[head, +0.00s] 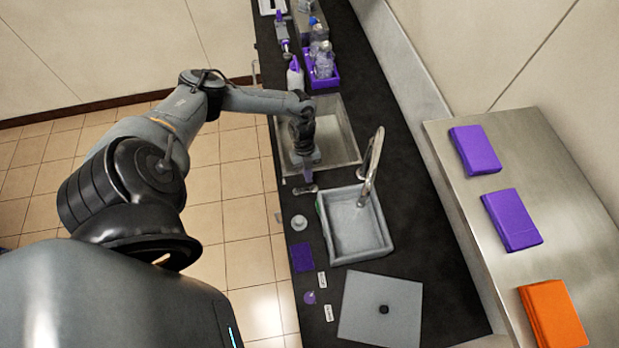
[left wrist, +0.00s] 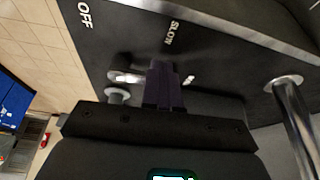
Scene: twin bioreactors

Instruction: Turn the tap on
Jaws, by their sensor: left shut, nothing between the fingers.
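The tap's curved metal spout (head: 371,165) rises at the right rear of the small grey sink (head: 357,228). A small metal tap lever (head: 304,189) lies flat on the black counter at the sink's left. My left gripper (head: 307,172) points down beside the lever, with its purple fingers shut and empty. In the left wrist view the fingers (left wrist: 164,85) partly cover the lever (left wrist: 124,77); I cannot tell whether they touch it. The labels OFF (left wrist: 85,14) and SLOW (left wrist: 174,32) show on the counter. My right gripper is not in view.
A larger steel basin (head: 340,135) lies just behind the gripper. Bottles in a purple crate (head: 322,72) stand farther back. A grey square plate (head: 381,308) lies on the near counter. A steel side table (head: 490,180) on the right carries purple and orange folded items.

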